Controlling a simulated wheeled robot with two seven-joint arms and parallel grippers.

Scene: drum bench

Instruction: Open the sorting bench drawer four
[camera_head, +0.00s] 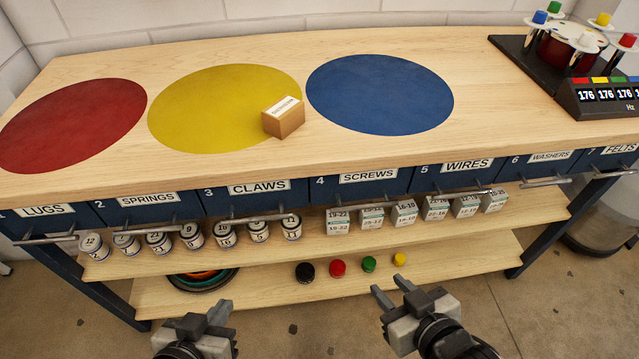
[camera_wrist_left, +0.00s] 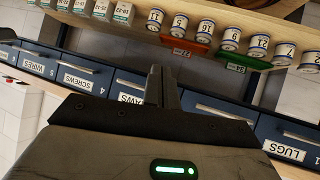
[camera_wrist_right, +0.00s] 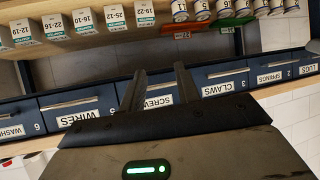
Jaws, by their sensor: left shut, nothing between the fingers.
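Drawer four (camera_head: 330,190) is a dark blue front labelled "4 SCREWS" under the bench top, with a bar handle. It looks closed, flush with its neighbours. In the right wrist view drawer four (camera_wrist_right: 158,101) shows partly between and behind the fingers. In the left wrist view drawer four (camera_wrist_left: 75,76) is left of the fingers. My right gripper (camera_head: 391,287) is open and empty, in front of the bench and apart from the handle; its spread fingers also show in the right wrist view (camera_wrist_right: 158,77). My left gripper (camera_head: 218,310) is shut and empty, further left, touching nothing.
Closed drawers "CLAWS" (camera_head: 258,195) and "WIRES" (camera_head: 465,174) flank drawer four. Cans (camera_head: 226,236) and small boxes (camera_head: 372,218) stand on the shelf below. A cardboard box (camera_head: 284,120) sits on the bench top (camera_head: 480,110). The floor before the bench is clear.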

